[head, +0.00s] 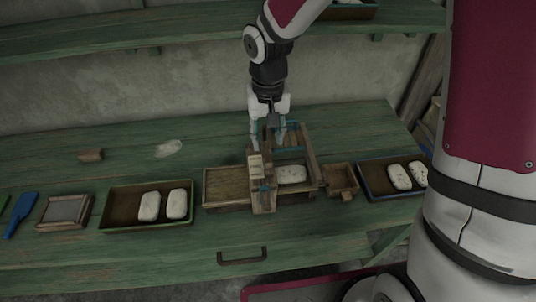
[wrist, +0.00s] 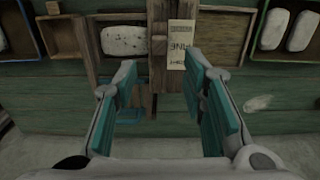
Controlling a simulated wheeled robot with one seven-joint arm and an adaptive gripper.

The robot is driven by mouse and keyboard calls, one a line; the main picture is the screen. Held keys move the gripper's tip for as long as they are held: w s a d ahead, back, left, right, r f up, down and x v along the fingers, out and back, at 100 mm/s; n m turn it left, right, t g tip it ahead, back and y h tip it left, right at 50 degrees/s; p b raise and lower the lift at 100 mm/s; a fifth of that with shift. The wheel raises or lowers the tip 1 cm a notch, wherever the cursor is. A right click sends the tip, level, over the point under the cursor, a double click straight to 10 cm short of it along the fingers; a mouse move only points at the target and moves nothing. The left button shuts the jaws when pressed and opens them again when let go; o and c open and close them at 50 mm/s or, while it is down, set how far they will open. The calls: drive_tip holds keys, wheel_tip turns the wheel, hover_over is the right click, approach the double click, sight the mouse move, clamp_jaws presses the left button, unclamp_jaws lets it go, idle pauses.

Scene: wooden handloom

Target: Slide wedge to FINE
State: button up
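A wooden loom device stands mid-bench in the head view, with an upright beam (head: 264,196) across it. A pale label (head: 255,165) is fixed on the beam. In the wrist view the label (wrist: 180,45) is upside down and reads FINE in its middle, with smaller text above and below. A small wooden block (wrist: 159,45) sits on the beam beside the label; it may be the wedge, but I cannot tell surely. My gripper (head: 268,138) points down behind the beam. In the wrist view my gripper (wrist: 162,68) is open, its teal fingers on either side of the beam, holding nothing visible.
A green-rimmed tray (head: 120,209) with two white lumps lies left, and a blue-rimmed tray (head: 375,184) with two more lies right. A small wooden box (head: 341,180) adjoins the device. A wooden block (head: 91,155) lies at the back left. A shelf (head: 110,34) hangs above.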

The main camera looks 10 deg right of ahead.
sight(268, 159)
wheel_tip(268, 159, down, 8)
drive_tip(key=shift+f+p, duration=0.1)
drive_tip(key=shift+p, duration=0.2)
clamp_jaws()
